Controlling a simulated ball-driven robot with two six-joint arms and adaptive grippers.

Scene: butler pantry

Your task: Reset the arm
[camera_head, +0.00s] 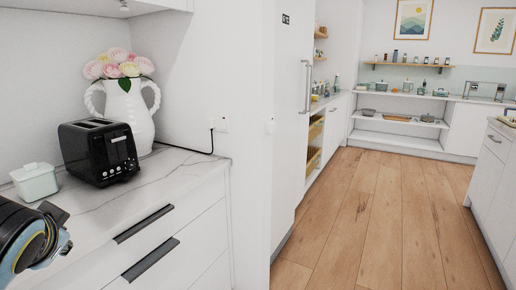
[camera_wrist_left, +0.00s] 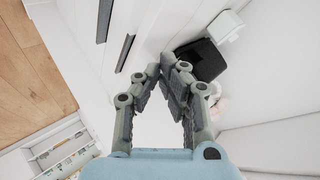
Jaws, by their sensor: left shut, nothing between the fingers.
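My left gripper (camera_wrist_left: 161,74) is shut and empty in the left wrist view, its two dark grey fingers meeting at the tips. In the head view my left arm comes in at the lower left, with part of the left gripper (camera_head: 57,230) in front of the counter's near edge. It holds nothing. My right gripper and right arm are in neither view.
On the marble counter (camera_head: 178,172) stand a pale lidded box (camera_head: 35,182), a black toaster (camera_head: 98,152) and a white vase of flowers (camera_head: 130,112). A cord runs to the wall outlet (camera_head: 221,124). Drawers (camera_head: 190,255) lie below. The wooden floor (camera_head: 375,215) is clear.

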